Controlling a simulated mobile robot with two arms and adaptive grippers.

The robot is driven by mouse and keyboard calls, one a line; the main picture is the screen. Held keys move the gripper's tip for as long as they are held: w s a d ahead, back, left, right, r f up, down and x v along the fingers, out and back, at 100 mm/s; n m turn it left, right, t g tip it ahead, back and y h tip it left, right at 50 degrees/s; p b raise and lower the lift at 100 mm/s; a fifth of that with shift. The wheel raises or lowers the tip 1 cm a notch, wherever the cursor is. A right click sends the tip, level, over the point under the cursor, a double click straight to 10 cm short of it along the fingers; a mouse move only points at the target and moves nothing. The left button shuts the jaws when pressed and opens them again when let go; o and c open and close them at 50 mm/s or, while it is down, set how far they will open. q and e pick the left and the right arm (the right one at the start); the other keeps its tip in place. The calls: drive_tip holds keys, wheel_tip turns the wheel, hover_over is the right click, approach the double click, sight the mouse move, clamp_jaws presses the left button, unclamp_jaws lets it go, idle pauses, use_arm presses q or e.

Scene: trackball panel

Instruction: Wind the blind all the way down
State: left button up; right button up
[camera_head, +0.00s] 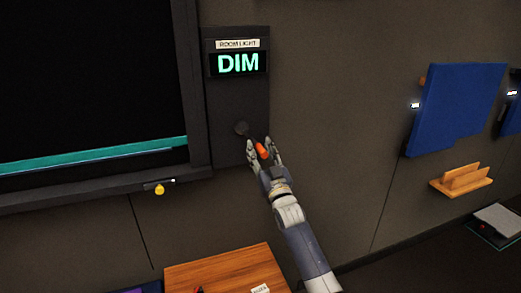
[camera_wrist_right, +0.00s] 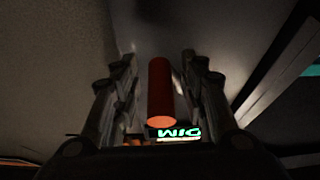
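The blind (camera_head: 90,80) is a large dark surface inside a dark frame at the left of the head view. A teal strip (camera_head: 95,154) crosses it near the bottom sill. Right of it, a crank with a dark hub (camera_head: 241,128) and an orange-red handle (camera_head: 262,150) sits on a dark panel. My right gripper (camera_head: 264,150) is open, with its fingers on both sides of the handle. In the right wrist view the handle (camera_wrist_right: 160,90) stands between the fingers (camera_wrist_right: 160,95), with gaps on both sides. My left gripper is out of view.
A lit display (camera_head: 238,63) above the crank reads DIM under a ROOM LIGHT label. A yellow knob (camera_head: 159,189) hangs below the sill. A wooden surface (camera_head: 215,272) is below.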

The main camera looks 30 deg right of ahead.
clamp_jaws()
drive_tip(key=shift+r, duration=0.1)
drive_tip(key=shift+a+m, duration=0.1)
drive_tip(key=shift+m, duration=0.2)
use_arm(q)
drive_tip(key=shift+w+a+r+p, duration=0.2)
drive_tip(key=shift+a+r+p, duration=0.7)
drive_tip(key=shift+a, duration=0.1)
use_arm(e)
drive_tip(key=shift+w+a+f+m+g+h, duration=0.2)
drive_tip(key=shift+a+m+g+h, duration=0.45)
drive_tip(key=shift+m, duration=1.05)
drive_tip(key=shift+w+a+f+m+g+h, duration=0.2)
drive_tip(key=shift+a+m+h, duration=0.75)
drive_tip(key=shift+m, duration=0.75)
drive_tip(key=shift+w+a+f+m+g+h, duration=0.15)
drive_tip(key=shift+a+m+g+h, duration=0.35)
drive_tip(key=shift+m+h, duration=0.85)
drive_tip(key=shift+m+y, duration=0.35)
